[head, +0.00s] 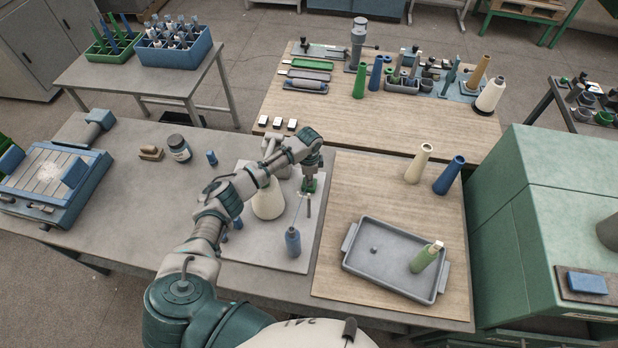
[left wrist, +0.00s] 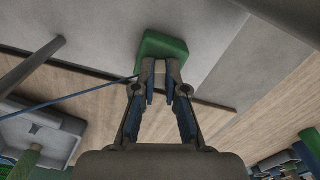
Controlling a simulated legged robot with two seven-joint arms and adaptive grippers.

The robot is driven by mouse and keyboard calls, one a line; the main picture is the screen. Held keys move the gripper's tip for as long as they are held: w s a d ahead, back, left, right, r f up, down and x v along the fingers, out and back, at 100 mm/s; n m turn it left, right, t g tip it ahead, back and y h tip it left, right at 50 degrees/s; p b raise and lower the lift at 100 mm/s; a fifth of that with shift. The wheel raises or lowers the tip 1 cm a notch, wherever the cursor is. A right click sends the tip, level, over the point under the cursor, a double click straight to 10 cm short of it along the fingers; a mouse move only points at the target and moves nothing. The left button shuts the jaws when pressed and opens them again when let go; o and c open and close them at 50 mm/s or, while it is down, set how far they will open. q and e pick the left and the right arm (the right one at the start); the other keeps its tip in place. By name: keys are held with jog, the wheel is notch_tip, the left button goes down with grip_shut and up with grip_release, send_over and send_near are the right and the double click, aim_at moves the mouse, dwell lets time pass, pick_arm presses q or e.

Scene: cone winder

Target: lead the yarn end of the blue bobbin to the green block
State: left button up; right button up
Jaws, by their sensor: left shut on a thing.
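The blue bobbin (head: 293,243) stands upright on the grey plate near its front edge. The green block (head: 310,186) is farther back on the plate, partly hidden by my left gripper (head: 309,175). A thin blue yarn (left wrist: 70,98) runs taut from the left to my left fingertips (left wrist: 160,68), which are shut on its end. In the left wrist view the green block (left wrist: 163,46) lies just beyond the fingertips; I cannot tell whether they touch it. My right gripper is not in view.
A cream cone (head: 268,200) stands on the plate beside my left forearm. A thin dark post (head: 308,207) is between the bobbin and block. To the right, a grey tray (head: 385,283) holds a green bottle-shaped bobbin (head: 424,259); cream and blue cones (head: 449,176) stand behind.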

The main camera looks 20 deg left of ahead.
pick_arm(q)
jog(key=o, duration=1.2)
jog(key=shift+r, duration=0.1)
notch_tip(320, 180, up, 7)
jog(key=p, duration=0.7)
jog(key=shift+p, duration=0.3)
